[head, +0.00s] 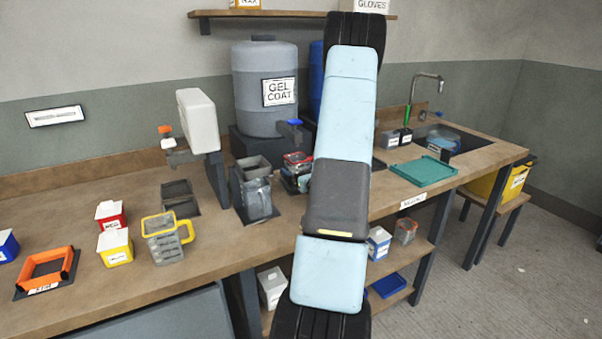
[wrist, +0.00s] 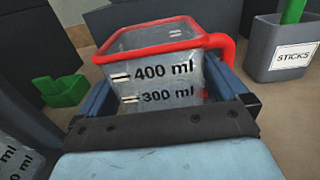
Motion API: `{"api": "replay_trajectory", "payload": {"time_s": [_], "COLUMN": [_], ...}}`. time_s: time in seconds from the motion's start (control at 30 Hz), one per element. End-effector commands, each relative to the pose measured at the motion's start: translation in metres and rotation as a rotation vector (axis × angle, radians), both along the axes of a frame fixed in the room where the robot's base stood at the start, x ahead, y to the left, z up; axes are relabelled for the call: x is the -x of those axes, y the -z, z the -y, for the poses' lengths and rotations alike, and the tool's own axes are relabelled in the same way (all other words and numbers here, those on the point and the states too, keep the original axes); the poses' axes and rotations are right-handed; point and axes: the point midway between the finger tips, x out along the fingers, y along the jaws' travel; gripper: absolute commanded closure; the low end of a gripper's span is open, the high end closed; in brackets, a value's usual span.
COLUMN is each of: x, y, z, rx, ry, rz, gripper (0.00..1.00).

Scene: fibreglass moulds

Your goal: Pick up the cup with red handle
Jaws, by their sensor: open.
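The cup with red handle (wrist: 152,72) fills the middle of the wrist view. It is clear, with a red rim, 400 ml and 300 ml marks, and its handle on the right. My gripper (wrist: 163,100) is open, with one blue finger on each side of the cup. Whether either finger touches it I cannot tell. The cup's lower part is hidden by my gripper. In the head view a red-rimmed item (head: 297,159), probably this cup, shows beside my arm, which hides part of it and my gripper.
A grey sticks holder (wrist: 283,55) stands close on the right, and a green item (wrist: 62,91) lies on the left. Another marked cup (wrist: 14,160) shows at lower left. In the head view, a grey container (head: 256,195) and a yellow-handled cup (head: 165,243) stand left of my arm.

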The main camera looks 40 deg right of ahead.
Motion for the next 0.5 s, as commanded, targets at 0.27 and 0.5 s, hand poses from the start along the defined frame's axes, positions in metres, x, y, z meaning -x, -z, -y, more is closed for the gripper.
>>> {"api": "replay_trajectory", "payload": {"time_s": [0.27,0.5], "x": [0.0000,0.0003], "y": [0.0001,0.0001], "z": [0.0001,0.0003], "rx": [0.000,0.000], "ry": [0.000,0.001], "rz": [0.000,0.000], "gripper": [0.10,0.33]}}
